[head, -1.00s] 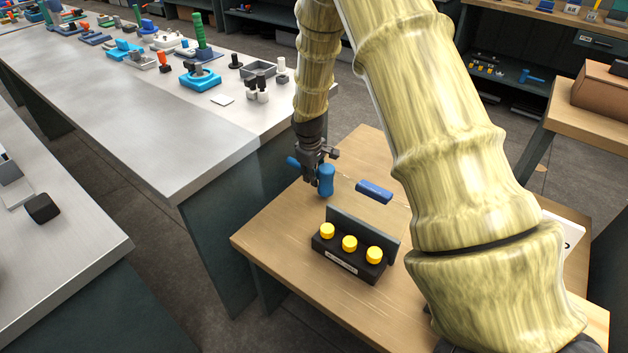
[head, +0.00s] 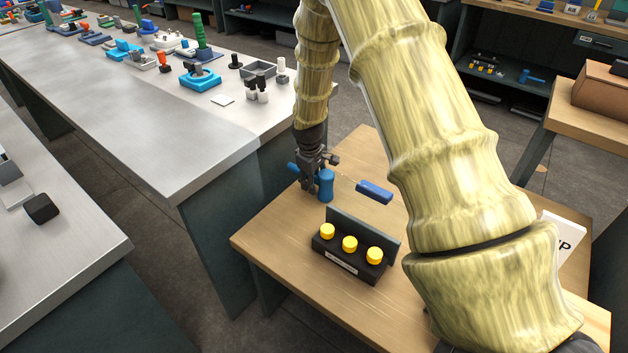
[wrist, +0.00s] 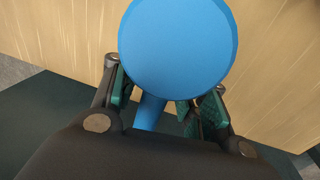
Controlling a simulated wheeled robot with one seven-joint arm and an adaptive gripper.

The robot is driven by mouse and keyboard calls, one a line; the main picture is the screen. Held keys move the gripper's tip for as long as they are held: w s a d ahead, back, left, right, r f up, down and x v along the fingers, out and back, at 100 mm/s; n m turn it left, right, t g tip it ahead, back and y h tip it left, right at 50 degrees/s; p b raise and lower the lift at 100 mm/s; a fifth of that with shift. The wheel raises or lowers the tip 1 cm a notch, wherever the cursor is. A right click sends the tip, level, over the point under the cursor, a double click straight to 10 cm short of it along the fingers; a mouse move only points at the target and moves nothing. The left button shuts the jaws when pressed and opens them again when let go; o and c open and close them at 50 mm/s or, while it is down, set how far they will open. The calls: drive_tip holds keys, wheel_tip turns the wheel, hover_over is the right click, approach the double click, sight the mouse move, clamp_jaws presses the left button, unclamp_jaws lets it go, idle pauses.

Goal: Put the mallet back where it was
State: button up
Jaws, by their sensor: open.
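The blue mallet (head: 326,185) is at the left part of the wooden table, its thick head upright and its handle pointing left past my gripper. In the wrist view the round end of the mallet head (wrist: 178,50) fills the top middle. Its handle (wrist: 150,112) runs down between the green-padded fingers. My gripper (head: 309,180) is open around the handle, just left of the head. The handle seems closer to the left finger. My gripper hides part of the handle, and I cannot tell whether the head touches the table.
On the wooden table (head: 290,235), a blue bar (head: 374,191) lies right of the mallet. A dark block with yellow knobs (head: 345,262) and an upright plate stands nearer. A metal bench (head: 150,130) with many parts is at left. The table's front left corner is bare.

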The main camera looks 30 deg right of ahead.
wheel_tip(320, 180, up, 12)
drive_tip(key=s+a+p, duration=0.1)
drive_tip(key=shift+a, duration=0.3)
drive_tip(key=shift+r+p, duration=0.1)
drive_tip(key=shift+p, duration=0.2)
